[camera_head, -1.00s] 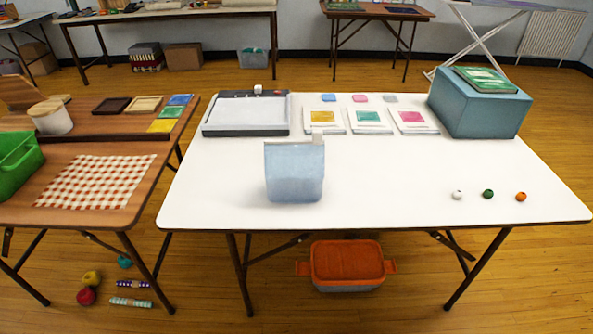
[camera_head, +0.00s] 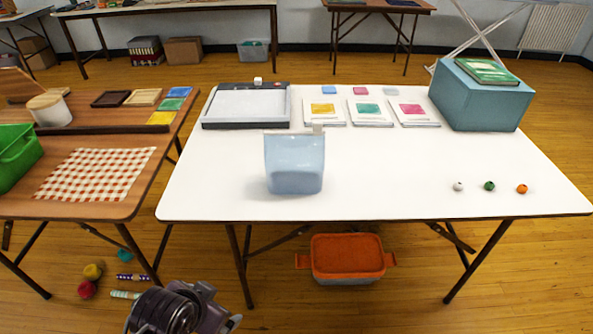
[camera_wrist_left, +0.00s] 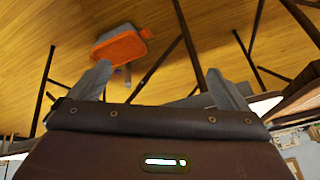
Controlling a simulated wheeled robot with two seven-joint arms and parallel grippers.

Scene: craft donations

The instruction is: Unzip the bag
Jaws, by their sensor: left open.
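The light blue bag (camera_head: 294,165) stands upright on the white table (camera_head: 400,190), left of its middle and near the front edge. A small pale tab (camera_head: 318,129) shows at the top right corner of the bag. My left arm shows low in the head view, in front of the table, but its gripper is not seen there. In the left wrist view my left gripper (camera_wrist_left: 158,85) is open and empty, with its two grey fingers apart. The bag is not in that view. My right gripper is in neither view.
A paper trimmer (camera_head: 247,107), several cards and a teal box (camera_head: 480,97) with a green book (camera_head: 487,71) stand along the back. Three beads (camera_head: 489,187) lie at right. An orange-lidded bin (camera_head: 347,257) is under the table; it shows in the wrist view (camera_wrist_left: 120,45).

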